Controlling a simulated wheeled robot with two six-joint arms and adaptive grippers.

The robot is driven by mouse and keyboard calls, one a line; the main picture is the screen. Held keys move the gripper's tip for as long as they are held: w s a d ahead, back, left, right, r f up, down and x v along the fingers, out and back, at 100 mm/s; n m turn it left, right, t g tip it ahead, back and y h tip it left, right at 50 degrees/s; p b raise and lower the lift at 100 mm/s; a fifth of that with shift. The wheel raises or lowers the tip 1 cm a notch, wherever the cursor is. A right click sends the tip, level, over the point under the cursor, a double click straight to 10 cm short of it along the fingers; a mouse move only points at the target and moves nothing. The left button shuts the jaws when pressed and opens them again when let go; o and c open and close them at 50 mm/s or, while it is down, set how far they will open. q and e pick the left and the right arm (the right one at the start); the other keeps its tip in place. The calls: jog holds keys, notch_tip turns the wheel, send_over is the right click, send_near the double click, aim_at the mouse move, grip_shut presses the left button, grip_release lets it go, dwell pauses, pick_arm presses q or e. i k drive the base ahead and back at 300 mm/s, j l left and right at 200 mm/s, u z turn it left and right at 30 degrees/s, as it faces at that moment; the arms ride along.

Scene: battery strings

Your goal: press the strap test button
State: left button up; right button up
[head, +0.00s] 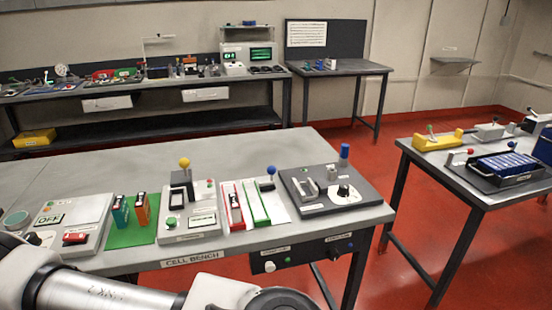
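The cell bench (240,153) stands in front of me with devices along its front edge. A grey device (188,212) with a yellow-knobbed lever carries a round green button (171,223) and a small display. A dark panel (313,253) under the bench edge has a white round button (270,267) and a blue one (350,246). The small labels are unreadable, so I cannot tell which button is the strap test button. My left arm crosses the bottom left; its gripper fingers are not visible. My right gripper is out of view.
A green mat (130,236) holds a teal and an orange cell. Red and green strips (247,206) and a dark plate (330,192) with a black knob lie right of the lever device. A side table (477,178) stands right, across open red floor. The bench's back half is clear.

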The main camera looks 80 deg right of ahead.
aim_at(270, 267)
jog(key=z, duration=2.95)
